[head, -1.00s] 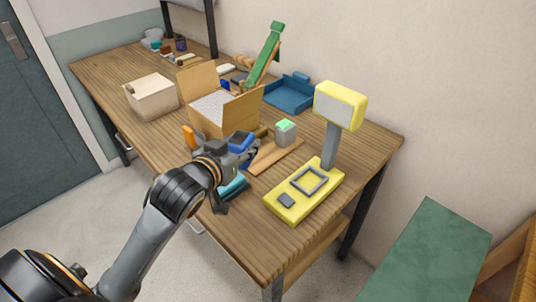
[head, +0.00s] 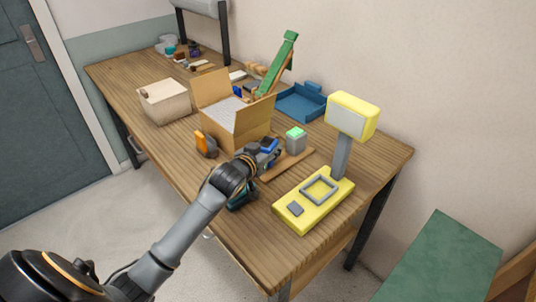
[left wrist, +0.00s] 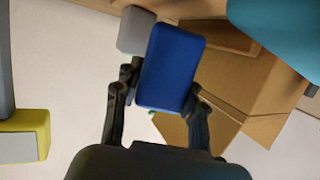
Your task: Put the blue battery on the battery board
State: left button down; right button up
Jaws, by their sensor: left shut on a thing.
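My left gripper (head: 268,154) is shut on the blue battery (head: 270,145), a blue block, over the front part of the wooden table. In the left wrist view the battery (left wrist: 170,68) sits between the two fingers (left wrist: 160,100), its broad blue face showing. A flat brown wooden board (head: 288,164), which looks like the battery board, lies just right of the gripper. A grey block with a green top (head: 296,141) stands at the board's far side. The arm and gripper hide part of the board's near end. My right gripper is not in view.
A yellow device with an upright display head (head: 315,200) stands right of the board. An open cardboard box (head: 235,125) is behind the gripper. An orange-and-dark object (head: 206,144) and a teal object (head: 242,197) are near the arm. A blue tray (head: 300,102) lies farther back.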

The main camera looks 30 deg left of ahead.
pick_arm(q)
jog(key=shift+f, duration=1.15)
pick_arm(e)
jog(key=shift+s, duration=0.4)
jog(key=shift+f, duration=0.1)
pick_arm(q)
jog(key=c, duration=0.8)
grip_release()
jog(key=shift+s+f, duration=0.1)
jog(key=shift+f, duration=0.1)
jog(key=shift+o, duration=0.2)
jog(key=shift+r, duration=0.1)
jog(key=shift+s+r, duration=0.1)
jog(key=v, duration=1.2)
jog(key=shift+d, duration=0.1)
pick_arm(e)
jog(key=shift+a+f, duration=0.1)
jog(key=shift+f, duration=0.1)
